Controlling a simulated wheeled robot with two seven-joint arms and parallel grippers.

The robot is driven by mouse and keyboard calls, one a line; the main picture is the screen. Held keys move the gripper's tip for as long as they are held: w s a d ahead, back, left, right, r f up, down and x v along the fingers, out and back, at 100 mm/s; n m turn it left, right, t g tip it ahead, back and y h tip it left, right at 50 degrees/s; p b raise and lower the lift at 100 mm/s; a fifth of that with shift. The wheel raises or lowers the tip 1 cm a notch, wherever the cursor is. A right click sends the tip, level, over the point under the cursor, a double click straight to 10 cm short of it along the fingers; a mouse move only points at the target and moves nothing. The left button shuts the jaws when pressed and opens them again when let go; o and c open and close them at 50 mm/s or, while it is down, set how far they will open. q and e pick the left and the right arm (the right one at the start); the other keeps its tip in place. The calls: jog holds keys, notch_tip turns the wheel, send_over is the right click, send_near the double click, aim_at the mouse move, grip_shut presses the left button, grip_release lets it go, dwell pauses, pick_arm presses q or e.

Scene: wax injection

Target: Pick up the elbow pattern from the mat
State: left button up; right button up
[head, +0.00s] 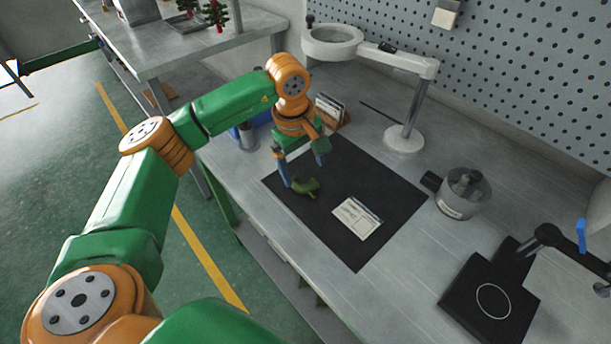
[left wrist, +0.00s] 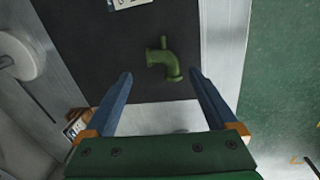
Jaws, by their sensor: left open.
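The elbow pattern (head: 305,188) is a small green bent pipe shape lying on the black mat (head: 375,240), near the mat's left edge in the head view. It also shows in the left wrist view (left wrist: 165,62), with a short stub on one side. My left gripper (head: 303,170) is above the mat's far left part, close to the pattern. In the left wrist view its two blue fingers (left wrist: 160,82) are spread apart with nothing between their tips, and the pattern lies ahead of them, nearer the right finger. My right gripper is not in view.
A white printed card (head: 358,218) lies on the mat. A magnifier lamp (head: 404,138) stands behind it. A metal pot (head: 463,193) and a black square plate (head: 490,300) stand to the right. A card holder (head: 330,108) stands behind my left gripper.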

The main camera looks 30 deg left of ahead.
aim_at(305, 183)
pick_arm(q)
notch_tip(305, 183, down, 4)
jog(key=shift+s+d+f+p, duration=0.1)
jog(key=shift+d+p, duration=0.05)
jog(key=shift+p, duration=0.35)
jog(key=shift+w+f, duration=0.25)
jog(key=shift+f, duration=0.1)
jog(key=c, duration=1.3)
jog(key=shift+c, duration=0.2)
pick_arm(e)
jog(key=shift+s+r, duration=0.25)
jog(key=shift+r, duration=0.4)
pick_arm(q)
jog(key=shift+r, duration=0.2)
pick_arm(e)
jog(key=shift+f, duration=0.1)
